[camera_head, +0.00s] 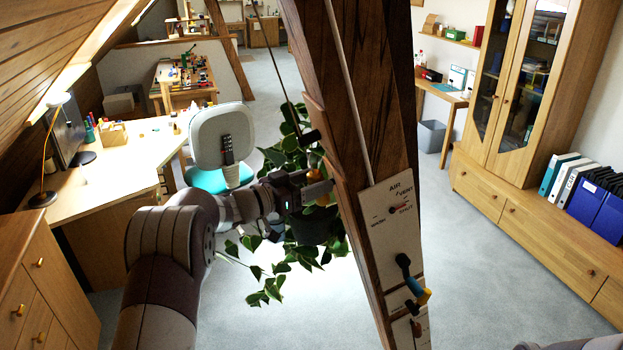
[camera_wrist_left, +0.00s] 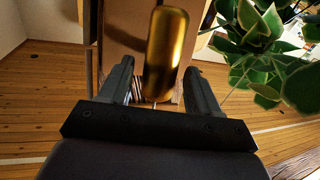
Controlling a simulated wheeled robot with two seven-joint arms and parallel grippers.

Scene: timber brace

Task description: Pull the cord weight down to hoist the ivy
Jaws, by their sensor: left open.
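The cord weight is a gold-brass cylinder (camera_wrist_left: 166,52), seen in the left wrist view between and beyond my left gripper's fingertips. My left gripper (camera_wrist_left: 160,85) is open, one finger on each side of the weight's lower end. Contact cannot be told. In the head view, the left gripper (camera_head: 314,186) is beside the left face of the timber brace (camera_head: 352,110), where a small brassy patch shows at its tip. The ivy (camera_head: 308,228) hangs behind my gripper, partly hidden by it and the brace; its leaves also show in the left wrist view (camera_wrist_left: 265,45). My right gripper is not in view.
The brace carries a pale panel (camera_head: 397,225) with a dial and a blue-and-yellow handle (camera_head: 416,286) below. A thin cord (camera_head: 277,62) runs down left of the brace. A desk (camera_head: 110,165) and chair (camera_head: 222,135) stand left. Open carpet lies right.

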